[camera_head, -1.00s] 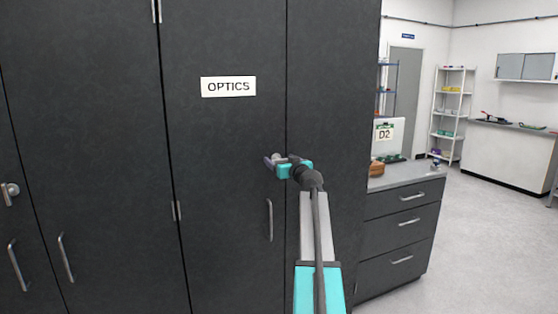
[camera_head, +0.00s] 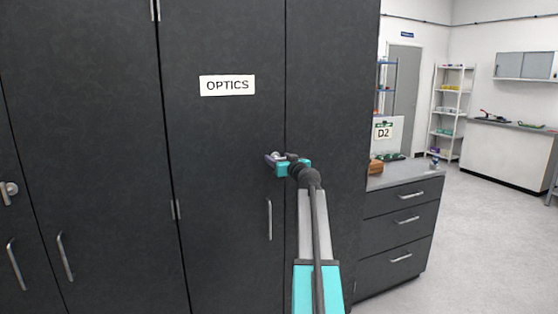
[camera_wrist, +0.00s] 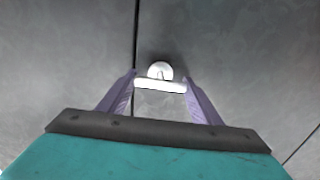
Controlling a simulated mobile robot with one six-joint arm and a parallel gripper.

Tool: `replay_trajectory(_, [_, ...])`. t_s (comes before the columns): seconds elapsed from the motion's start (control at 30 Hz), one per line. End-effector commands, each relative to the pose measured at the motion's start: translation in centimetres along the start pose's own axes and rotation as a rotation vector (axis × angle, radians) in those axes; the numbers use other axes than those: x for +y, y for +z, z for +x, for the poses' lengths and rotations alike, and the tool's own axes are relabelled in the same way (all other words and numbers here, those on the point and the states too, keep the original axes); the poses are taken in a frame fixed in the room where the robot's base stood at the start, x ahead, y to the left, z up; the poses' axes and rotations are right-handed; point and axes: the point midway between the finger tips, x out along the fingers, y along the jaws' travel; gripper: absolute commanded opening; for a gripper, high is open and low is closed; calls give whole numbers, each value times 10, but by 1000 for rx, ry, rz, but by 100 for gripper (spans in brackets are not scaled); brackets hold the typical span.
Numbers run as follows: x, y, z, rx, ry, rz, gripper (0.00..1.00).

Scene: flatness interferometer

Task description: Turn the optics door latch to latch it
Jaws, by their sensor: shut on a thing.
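The dark optics door (camera_head: 215,140) carries a white "OPTICS" label (camera_head: 227,86) and looks closed. Its latch is mostly hidden behind my gripper in the head view. In the wrist view the latch (camera_wrist: 160,83) shows as a pale bar in front of a round boss, lying across the picture beside the door seam. My gripper (camera_head: 275,158) is at the latch near the door's right edge. In the wrist view its two purple fingers (camera_wrist: 160,86) are shut on the two ends of the bar. The latch's exact angle on the door is hard to tell.
A vertical handle (camera_head: 269,219) sits below the latch on the same door. Another door with its own latch (camera_head: 8,190) is at the left. A drawer unit (camera_head: 402,225) with a "D2" sign on top stands at the right. Open floor lies beyond it.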

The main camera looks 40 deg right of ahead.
Motion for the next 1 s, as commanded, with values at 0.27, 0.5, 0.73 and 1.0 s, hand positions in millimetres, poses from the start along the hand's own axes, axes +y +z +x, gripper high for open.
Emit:
replay_trajectory(0.27, [0,1,0,0,-2,80,36])
replay_trajectory(0.5, [1,2,0,-1,-1,222,36])
replay_trajectory(0.73, [2,2,0,-1,-2,405,36])
replay_trajectory(1.0, [3,1,0,-2,-1,633,36])
